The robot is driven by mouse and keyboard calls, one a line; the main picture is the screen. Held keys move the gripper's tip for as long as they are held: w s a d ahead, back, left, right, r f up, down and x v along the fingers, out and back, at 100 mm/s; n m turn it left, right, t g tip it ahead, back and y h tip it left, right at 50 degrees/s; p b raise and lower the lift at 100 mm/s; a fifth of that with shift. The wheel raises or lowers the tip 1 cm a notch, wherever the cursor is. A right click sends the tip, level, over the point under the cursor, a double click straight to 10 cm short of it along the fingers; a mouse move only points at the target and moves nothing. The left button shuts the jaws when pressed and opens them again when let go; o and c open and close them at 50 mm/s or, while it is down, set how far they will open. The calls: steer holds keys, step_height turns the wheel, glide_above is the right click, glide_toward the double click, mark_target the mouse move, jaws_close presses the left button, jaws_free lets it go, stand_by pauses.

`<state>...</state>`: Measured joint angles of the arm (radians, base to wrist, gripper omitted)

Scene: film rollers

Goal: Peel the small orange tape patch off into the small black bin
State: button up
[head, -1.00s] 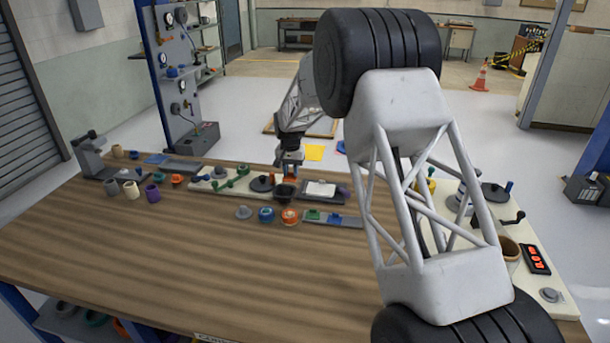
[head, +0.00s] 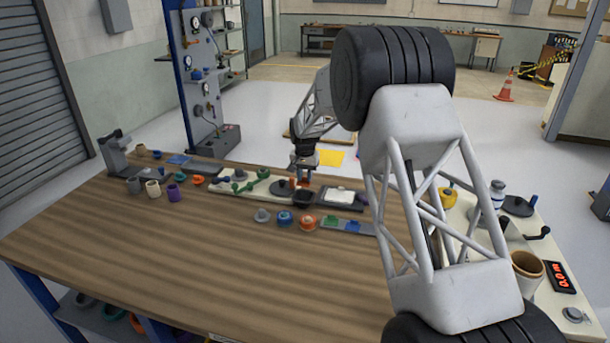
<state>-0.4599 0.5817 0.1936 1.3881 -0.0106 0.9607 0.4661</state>
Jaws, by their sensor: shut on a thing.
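My gripper (head: 304,178) is at the far side of the wooden bench, pointing down just above and behind the small black bin (head: 303,200). It is shut on a small orange bit at its fingertips, which looks like the orange tape patch (head: 304,184). The patch is tiny here, and I cannot tell whether any of it still touches a surface. The bin stands upright between the cream board and a dark tray with a white sheet (head: 341,196). The inside of the bin is too dark to read.
Left of the bin, a cream board (head: 232,183) carries green knobs and a dark disc (head: 283,187). Blue (head: 285,218) and orange (head: 308,222) round parts sit in front. Several cups stand at the left. The bench front (head: 200,260) is clear. My arm hides part of the right side.

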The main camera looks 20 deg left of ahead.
mark_target(305, 181)
steer(key=shift+f, duration=2.05)
steer(key=shift+f, duration=0.1)
steer(key=o, duration=1)
steer(key=shift+o, duration=0.2)
steer(key=shift+s+r, duration=0.1)
steer(key=shift+r, duration=3.85)
